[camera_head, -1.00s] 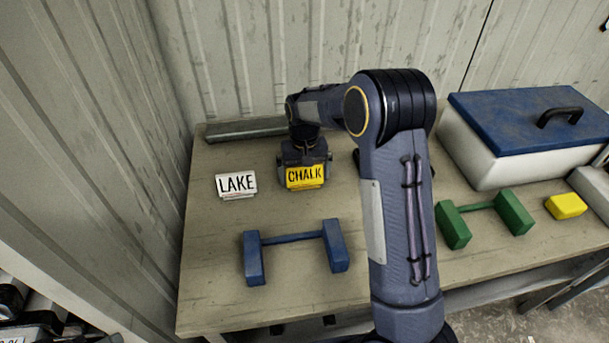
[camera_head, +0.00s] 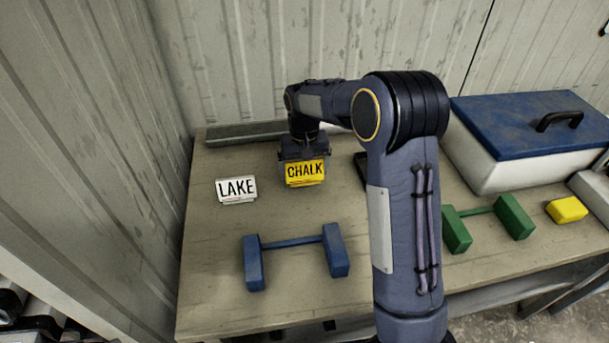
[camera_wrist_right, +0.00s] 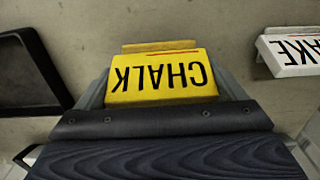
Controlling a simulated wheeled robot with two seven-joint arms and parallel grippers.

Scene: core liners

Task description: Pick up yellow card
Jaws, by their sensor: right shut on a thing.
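The yellow card (camera_head: 305,171), lettered CHALK, stands toward the back left of the table. My right gripper (camera_head: 304,158) is directly behind and above it, shut on the card. In the right wrist view the card (camera_wrist_right: 162,78) sits between the fingers of my right gripper (camera_wrist_right: 160,92), its lettering upside down. A yellow strip shows just beyond the card there. Whether the card touches the table is hard to tell. My left gripper is not in view.
A white LAKE card (camera_head: 237,190) stands left of the yellow card. A blue bracket (camera_head: 293,252) lies in front. A green bracket (camera_head: 487,222), a yellow block (camera_head: 567,209) and a blue-lidded white box (camera_head: 490,158) are to the right. A metal wall rises behind.

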